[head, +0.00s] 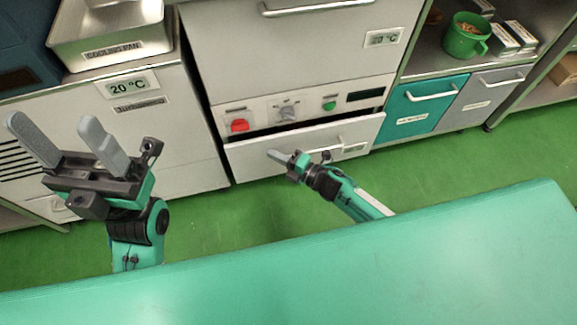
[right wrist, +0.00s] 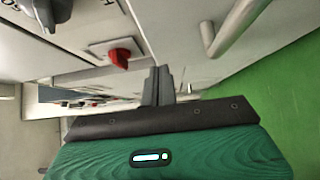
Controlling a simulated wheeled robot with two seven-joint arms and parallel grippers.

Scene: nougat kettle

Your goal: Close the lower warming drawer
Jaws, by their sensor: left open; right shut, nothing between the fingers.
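The lower warming drawer (head: 250,152) is a pale grey front with a bar handle, low in the middle cabinet. It stands slightly out, with a dark gap along its top edge below the control panel. In the right wrist view its front (right wrist: 185,45) and handle (right wrist: 235,28) show close by. My right gripper (head: 275,155) is shut and empty in front of the drawer's face, left of the handle; its fingers (right wrist: 158,85) point at the front. I cannot tell whether they touch it. My left gripper (head: 56,128) is open and empty, raised at the left.
The control panel (head: 310,98) with a red knob (head: 239,125) and green button is above the drawer. An upper front (head: 300,40) has its own handle. A cooling pan (head: 110,40) stands at the left. A teal drawer (head: 425,105) is at the right. Green floor (head: 240,205) is clear.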

